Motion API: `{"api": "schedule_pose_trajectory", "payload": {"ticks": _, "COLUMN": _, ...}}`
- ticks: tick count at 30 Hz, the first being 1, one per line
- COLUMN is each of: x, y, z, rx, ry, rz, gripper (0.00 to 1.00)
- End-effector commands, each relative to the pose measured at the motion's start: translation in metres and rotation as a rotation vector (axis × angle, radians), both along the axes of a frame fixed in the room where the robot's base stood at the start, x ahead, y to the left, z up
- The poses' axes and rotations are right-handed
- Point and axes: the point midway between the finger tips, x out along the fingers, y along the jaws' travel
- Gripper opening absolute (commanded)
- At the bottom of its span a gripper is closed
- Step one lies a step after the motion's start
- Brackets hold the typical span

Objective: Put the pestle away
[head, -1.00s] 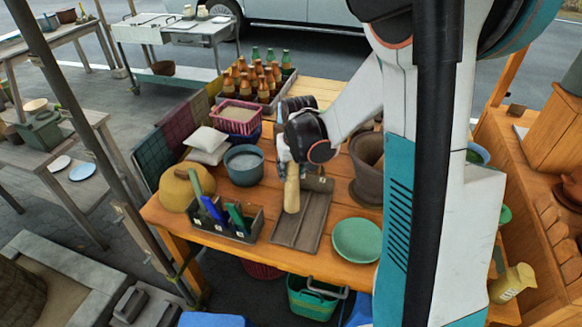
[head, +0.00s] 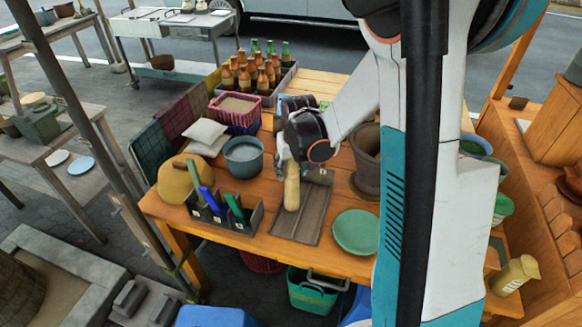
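The pestle (head: 292,187) is a pale wooden club. It hangs roughly upright below my gripper (head: 284,157), which appears shut on its upper end. The fingertips are small and partly hidden by the wrist. The pestle's lower end shows in front of a shallow dark wooden tray (head: 313,211) on the orange table. I cannot tell whether it touches the tray. A brown clay mortar (head: 368,160) stands to the right of my gripper, partly hidden by my arm.
A dark divided caddy (head: 246,226) with blue and green-handled tools stands left of the tray, and a green plate (head: 356,232) lies right. A grey-blue pot (head: 243,157), pink basket (head: 233,113) and bottle crate (head: 287,80) stand behind. The table's front edge is close.

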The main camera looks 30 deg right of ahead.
Motion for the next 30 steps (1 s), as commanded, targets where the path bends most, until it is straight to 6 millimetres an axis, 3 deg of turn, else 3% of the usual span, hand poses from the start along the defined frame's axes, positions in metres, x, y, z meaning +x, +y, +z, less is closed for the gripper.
{"api": "schedule_pose_trajectory", "payload": {"ticks": 14, "x": -0.002, "y": 0.0, "z": 0.007, "rx": 0.0, "ry": 0.0, "rz": 0.0, "gripper": 0.59}}
{"api": "schedule_pose_trajectory", "payload": {"ticks": 30, "x": -0.025, "y": 0.005, "z": 0.088, "rx": 0.0, "ry": 0.0, "rz": 0.0, "gripper": 0.59}}
